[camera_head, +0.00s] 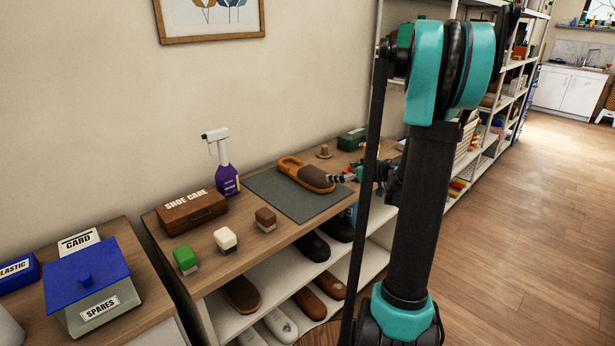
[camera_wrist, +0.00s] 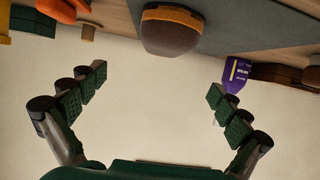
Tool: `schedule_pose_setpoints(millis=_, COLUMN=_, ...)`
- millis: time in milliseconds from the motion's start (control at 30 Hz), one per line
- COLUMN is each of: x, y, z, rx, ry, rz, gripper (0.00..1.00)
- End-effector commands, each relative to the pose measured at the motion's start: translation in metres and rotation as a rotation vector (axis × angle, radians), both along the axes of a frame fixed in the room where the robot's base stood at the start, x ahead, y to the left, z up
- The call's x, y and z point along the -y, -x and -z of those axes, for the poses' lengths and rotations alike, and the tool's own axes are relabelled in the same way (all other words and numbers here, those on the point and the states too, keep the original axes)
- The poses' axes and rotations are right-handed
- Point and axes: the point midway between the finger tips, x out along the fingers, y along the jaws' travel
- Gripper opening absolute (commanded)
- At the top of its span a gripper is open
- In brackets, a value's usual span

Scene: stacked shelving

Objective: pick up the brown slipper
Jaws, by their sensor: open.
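The brown slipper (camera_head: 314,178) with an orange trim lies on a dark grey mat (camera_head: 268,193) on the wooden shelf top. Its rounded brown end faces right, towards my gripper (camera_head: 348,175). My gripper is partly hidden by my arm in the head view. In the wrist view my gripper (camera_wrist: 157,88) is open with its two dark green padded fingers wide apart and nothing between them. The slipper (camera_wrist: 171,35) shows there at the top middle, beyond the fingertips and apart from them.
A purple spray bottle (camera_head: 227,178) and a brown shoe care box (camera_head: 192,211) stand left of the mat. Green (camera_head: 185,260), white (camera_head: 225,240) and brown (camera_head: 265,219) brushes sit along the front. A dark green box (camera_head: 351,139) stands behind. More shoes fill the shelves below.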

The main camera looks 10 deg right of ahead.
Motion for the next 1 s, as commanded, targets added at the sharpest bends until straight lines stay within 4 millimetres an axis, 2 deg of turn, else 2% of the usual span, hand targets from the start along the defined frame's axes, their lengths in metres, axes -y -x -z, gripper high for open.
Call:
schedule_pose_setpoints(millis=300, x=-0.037, y=-0.046, z=0.025, rx=-0.002, ry=0.001, rz=-0.004, gripper=1.00)
schedule_pose_setpoints(millis=500, x=-0.055, y=-0.071, z=0.037, rx=-0.003, ry=-0.001, rz=-0.003, gripper=1.00)
schedule_pose_setpoints(millis=833, x=-0.066, y=-0.084, z=0.044, rx=-0.004, ry=0.000, rz=-0.002, gripper=1.00)
schedule_pose_setpoints(millis=1000, x=-0.083, y=-0.099, z=0.052, rx=-0.003, ry=0.000, rz=-0.004, gripper=1.00)
